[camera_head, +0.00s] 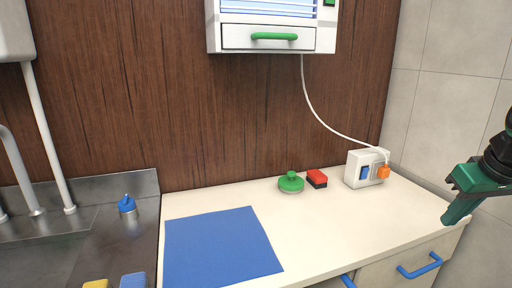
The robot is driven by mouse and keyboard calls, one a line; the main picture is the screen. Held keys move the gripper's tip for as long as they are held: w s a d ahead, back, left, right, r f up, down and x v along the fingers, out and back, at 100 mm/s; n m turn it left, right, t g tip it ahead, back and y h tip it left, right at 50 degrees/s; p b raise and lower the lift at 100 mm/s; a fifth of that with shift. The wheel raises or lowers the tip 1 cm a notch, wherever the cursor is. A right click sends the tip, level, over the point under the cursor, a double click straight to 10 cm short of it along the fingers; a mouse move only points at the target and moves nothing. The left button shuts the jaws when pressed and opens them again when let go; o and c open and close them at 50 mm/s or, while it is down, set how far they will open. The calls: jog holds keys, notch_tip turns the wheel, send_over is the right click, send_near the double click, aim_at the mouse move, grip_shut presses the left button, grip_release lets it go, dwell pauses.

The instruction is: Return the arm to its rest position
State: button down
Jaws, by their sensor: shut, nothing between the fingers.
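My gripper (447,220) is at the right edge of the view, green with black parts above it. It points down and to the left, near the right end of the cream counter (330,235). Its fingers are shut and hold nothing. Most of the arm is out of view past the right edge.
On the counter are a blue mat (220,248), a green lidded pot (291,182), a red and black block (317,179) and a white socket box (356,169) with an orange plug (383,172). A white cabinet (270,38) hangs above. A metal sink (70,240) is at left.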

jog(key=s+f+m+g, duration=0.2)
jog(key=s+f, duration=0.3)
jog(key=s, duration=0.3)
jog(key=s+a+f+m+g, duration=0.1)
jog(key=s+f+m+g, duration=0.1)
jog(key=s+f+m, duration=0.2)
jog(key=s+f, duration=0.2)
jog(key=s, duration=0.2)
jog(key=shift+a+m+y, duration=0.3)
jog(key=shift+f, duration=0.1)
